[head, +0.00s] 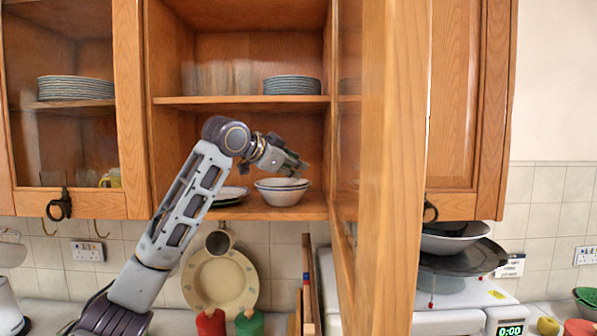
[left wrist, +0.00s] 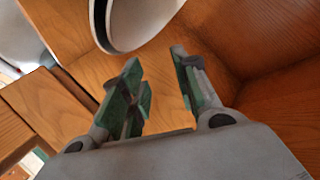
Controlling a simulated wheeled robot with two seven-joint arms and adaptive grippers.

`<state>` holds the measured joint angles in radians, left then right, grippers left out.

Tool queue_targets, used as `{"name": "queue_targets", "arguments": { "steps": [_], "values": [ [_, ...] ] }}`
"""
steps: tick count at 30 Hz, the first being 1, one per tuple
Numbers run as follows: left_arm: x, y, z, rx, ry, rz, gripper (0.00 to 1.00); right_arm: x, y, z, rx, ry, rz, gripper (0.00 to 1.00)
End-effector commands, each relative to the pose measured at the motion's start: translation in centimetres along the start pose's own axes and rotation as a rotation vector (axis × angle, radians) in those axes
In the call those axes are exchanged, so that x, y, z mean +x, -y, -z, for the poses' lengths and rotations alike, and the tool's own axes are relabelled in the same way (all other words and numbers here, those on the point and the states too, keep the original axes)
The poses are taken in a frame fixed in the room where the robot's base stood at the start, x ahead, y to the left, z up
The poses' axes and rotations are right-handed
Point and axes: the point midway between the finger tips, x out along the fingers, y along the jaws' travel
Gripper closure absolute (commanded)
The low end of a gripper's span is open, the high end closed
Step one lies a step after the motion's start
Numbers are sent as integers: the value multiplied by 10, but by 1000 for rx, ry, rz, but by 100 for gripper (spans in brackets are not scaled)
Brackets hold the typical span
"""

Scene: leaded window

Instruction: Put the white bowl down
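White bowls (head: 281,196), apparently two stacked, sit upright on the cabinet's lower shelf (head: 240,211) in the head view. My left gripper (head: 299,167) is inside the cabinet just above them, at the end of the arm coming from the left. In the left wrist view my left gripper (left wrist: 160,95) has its green-padded fingers apart, with nothing between them. A white, dark-rimmed dish (left wrist: 140,12) shows beyond the fingertips, cut off by the top edge. Another white bowl (head: 453,243) stands on a dark pan at the right. My right gripper is not in view.
The open cabinet door (head: 393,150) stands out to the right of the bowls. Plates (head: 230,194) lie left of them. The upper shelf (head: 240,102) holds stacked plates (head: 292,85) and glasses. A dark pan (head: 470,262) and a timer (head: 510,330) are at the right.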

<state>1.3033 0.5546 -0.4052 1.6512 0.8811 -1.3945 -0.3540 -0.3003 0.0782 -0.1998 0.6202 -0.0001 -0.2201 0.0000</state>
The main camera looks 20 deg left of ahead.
Motion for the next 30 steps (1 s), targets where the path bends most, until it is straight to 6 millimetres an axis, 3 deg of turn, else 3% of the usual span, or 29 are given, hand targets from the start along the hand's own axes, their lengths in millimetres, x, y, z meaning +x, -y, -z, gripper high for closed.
{"name": "queue_targets", "arguments": {
  "steps": [15, 21, 30],
  "values": [
    [-75, -1, -1, 0, -1, 1, 69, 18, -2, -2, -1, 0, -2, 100],
    [-90, 0, -1, -1, -1, 1, 69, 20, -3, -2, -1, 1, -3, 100],
    [-93, 0, 0, 0, 0, 0, 69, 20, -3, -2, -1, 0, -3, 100]
  ]
}}
